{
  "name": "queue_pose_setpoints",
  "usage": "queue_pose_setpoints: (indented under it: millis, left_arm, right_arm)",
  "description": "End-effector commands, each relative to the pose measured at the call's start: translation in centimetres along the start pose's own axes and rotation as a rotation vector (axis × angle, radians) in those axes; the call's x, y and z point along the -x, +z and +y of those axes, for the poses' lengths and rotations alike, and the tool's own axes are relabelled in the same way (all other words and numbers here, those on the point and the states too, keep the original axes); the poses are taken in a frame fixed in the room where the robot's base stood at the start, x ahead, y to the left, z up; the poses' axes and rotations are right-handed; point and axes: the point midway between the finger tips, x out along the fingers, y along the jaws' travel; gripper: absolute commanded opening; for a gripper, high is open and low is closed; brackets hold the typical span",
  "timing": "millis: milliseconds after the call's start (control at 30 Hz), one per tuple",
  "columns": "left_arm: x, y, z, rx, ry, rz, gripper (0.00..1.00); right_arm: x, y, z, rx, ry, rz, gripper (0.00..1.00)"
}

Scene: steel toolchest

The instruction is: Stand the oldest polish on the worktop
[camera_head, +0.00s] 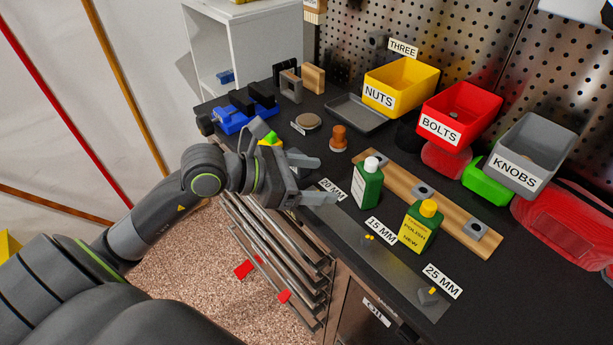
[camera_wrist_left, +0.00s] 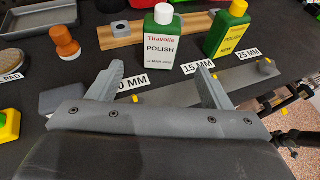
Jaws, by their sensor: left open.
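A green polish bottle (camera_head: 367,186) with a white cap stands upright on the worktop (camera_head: 345,255). In the left wrist view the same bottle (camera_wrist_left: 160,38) has a white label reading Tiravolle POLISH and a small date, apparently in March 2020. A second green polish bottle (camera_head: 419,226) has a yellow cap and a yellow label reading NEW; it stands upright to the right, and also shows in the left wrist view (camera_wrist_left: 228,32). My left gripper (camera_head: 328,180) is open and empty, left of the white-capped bottle, fingers pointing towards it, apart from it.
A wooden strip (camera_head: 400,184) with metal blocks lies behind the bottles. A wooden-handled stamp-like piece (camera_head: 338,138) stands left of the bottles.

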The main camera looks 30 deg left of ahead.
Motion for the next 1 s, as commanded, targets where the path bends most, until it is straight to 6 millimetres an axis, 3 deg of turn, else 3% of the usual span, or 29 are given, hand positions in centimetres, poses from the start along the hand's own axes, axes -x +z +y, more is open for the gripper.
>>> queue_pose_setpoints:
  millis: [300,867,1000]
  left_arm:
    - [1.4,0.0,-0.1,0.001,-0.003,0.001,0.72]
    - [1.5,0.1,-0.1,0.002,-0.004,0.000,0.72]
    - [1.4,0.7,-1.0,0.052,-0.040,-0.058,0.72]
  right_arm:
    - [0.1,0.0,-0.1,0.000,-0.001,0.000,0.36]
    - [0.1,0.0,-0.1,0.000,-0.001,-0.001,0.36]
    - [0.0,0.0,-0.1,0.000,-0.001,-0.001,0.36]
